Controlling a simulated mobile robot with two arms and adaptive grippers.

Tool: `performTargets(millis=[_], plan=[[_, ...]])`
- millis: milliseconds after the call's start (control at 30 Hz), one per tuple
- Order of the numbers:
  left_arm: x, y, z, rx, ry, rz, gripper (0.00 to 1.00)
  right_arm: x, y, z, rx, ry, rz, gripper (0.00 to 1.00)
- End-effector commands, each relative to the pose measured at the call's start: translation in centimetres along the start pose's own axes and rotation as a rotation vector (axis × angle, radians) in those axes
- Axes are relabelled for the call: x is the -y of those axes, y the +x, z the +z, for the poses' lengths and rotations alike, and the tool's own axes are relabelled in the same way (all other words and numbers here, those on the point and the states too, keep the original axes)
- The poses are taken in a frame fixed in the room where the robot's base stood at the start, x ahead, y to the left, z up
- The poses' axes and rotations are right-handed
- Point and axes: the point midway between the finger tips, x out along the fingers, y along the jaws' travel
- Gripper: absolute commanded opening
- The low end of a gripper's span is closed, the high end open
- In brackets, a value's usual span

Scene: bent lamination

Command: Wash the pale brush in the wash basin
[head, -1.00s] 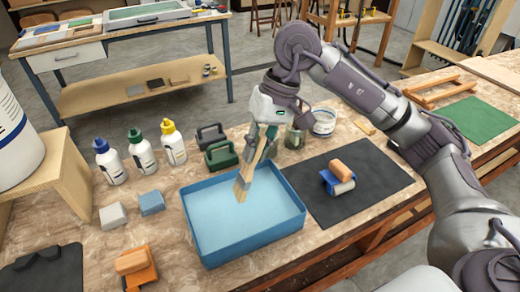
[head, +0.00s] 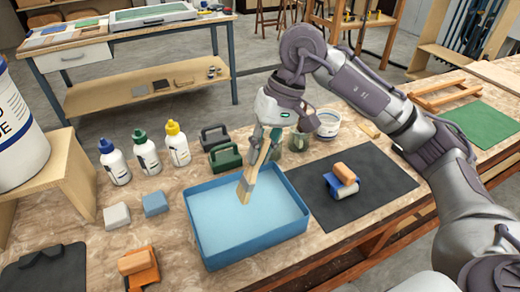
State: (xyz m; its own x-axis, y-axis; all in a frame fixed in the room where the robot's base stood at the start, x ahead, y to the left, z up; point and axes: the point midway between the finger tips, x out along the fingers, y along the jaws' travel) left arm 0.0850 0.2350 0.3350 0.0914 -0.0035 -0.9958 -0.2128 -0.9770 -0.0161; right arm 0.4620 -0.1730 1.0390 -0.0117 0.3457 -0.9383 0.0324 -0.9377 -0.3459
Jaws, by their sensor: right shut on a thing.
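The wash basin (head: 201,238) is a blue rectangular tray with light blue water, near the middle of the bench. My right gripper (head: 264,147) is above its back edge, pointing down. It is shut on the pale brush (head: 247,184), which has a light wooden handle and pale bristles. The brush hangs tilted, bristles down, over the basin's middle. I cannot tell whether the bristle tips touch the water. My left gripper is not in view.
Bottles with blue (head: 105,145), green (head: 139,135) and yellow (head: 173,127) caps stand behind the basin to the left. An orange-wood tool (head: 138,266) lies front left.

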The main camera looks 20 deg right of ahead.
Motion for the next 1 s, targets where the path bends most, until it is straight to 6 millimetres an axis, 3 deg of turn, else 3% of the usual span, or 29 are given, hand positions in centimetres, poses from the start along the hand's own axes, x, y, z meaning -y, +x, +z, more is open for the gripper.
performTargets(millis=[233, 667, 1000], plan=[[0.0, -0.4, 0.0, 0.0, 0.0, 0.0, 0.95, 0.3, -0.7, 0.0, -0.001, 0.0, 0.0, 0.0], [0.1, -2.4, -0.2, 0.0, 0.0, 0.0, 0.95, 1.7, -4.6, 0.0, -0.001, 0.0, -0.001, 0.0], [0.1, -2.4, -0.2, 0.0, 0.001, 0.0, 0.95, 1.7, -4.7, 0.0, 0.0, 0.0, 0.0, 0.0]])
